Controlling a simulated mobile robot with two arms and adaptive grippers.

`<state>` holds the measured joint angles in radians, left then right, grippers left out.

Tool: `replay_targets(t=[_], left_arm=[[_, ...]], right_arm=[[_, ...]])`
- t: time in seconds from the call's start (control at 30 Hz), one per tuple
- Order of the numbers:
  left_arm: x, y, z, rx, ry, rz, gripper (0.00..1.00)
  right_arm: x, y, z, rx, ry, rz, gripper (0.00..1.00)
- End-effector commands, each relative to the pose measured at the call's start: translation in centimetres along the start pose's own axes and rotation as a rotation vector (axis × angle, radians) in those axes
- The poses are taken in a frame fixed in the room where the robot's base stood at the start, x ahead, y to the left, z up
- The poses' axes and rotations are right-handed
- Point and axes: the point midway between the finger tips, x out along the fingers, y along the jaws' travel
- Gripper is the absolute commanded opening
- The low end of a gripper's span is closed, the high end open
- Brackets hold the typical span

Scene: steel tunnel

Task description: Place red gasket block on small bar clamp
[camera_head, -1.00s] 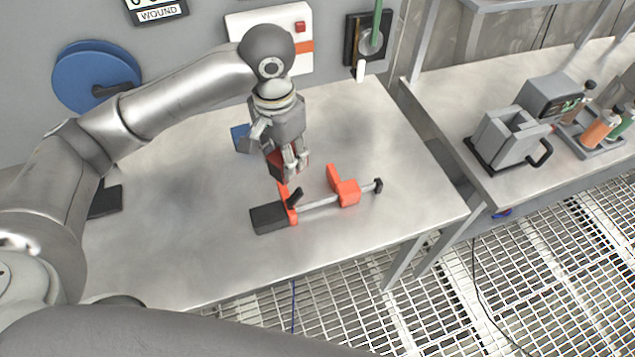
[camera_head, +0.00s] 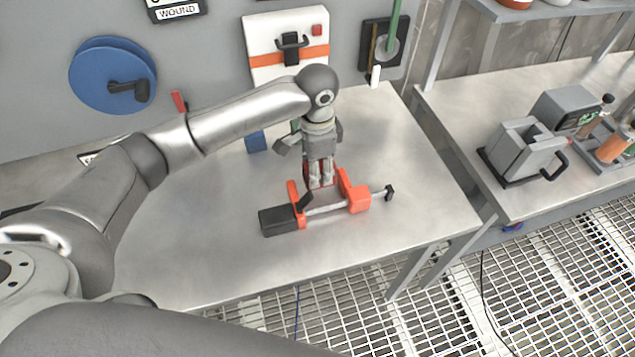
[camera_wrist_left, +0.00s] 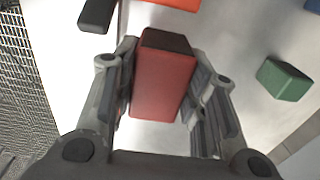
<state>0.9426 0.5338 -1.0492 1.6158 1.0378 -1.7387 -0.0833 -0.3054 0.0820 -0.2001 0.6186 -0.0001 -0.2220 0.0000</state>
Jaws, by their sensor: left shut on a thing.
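The red gasket block (camera_wrist_left: 163,85) is between the two fingers of my left gripper (camera_head: 321,184), which is shut on it; the fingers also show in the left wrist view (camera_wrist_left: 162,88). In the head view the fingers hide most of the block. The small bar clamp (camera_head: 357,197) lies on the bench, with orange jaws, a grey bar and a black handle. My left gripper points down over the space between the clamp's two jaws. I cannot tell whether the block touches the clamp. My right gripper is not in view.
A blue block (camera_head: 256,141) and a green block (camera_wrist_left: 285,80) stand on the steel bench (camera_head: 190,240) behind the clamp. Wall panels and a blue reel (camera_head: 105,70) are behind. The bench front is clear. A second bench with a grey device (camera_head: 525,150) is at right.

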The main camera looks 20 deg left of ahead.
Motion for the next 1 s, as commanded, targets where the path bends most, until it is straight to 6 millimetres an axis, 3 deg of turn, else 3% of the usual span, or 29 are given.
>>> replay_targets(t=[0.4, 0.77, 0.8, 0.87, 1.0], left_arm=[[5.2, 0.1, 0.0, 0.001, -0.001, 0.0, 0.09], [5.6, 0.1, 0.0, 0.001, 0.0, 0.0, 0.09], [5.6, 0.1, 0.0, 0.001, 0.0, 0.0, 0.43], [5.6, 0.1, 0.0, 0.001, 0.0, 0.0, 0.49], [5.6, 0.1, 0.0, 0.001, 0.0, 0.0, 0.49]], right_arm=[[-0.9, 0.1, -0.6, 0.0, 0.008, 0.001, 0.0], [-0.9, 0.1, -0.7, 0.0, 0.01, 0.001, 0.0], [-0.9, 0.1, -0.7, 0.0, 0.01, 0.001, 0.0], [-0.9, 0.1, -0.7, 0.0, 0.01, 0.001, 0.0], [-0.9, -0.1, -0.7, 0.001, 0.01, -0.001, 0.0]])
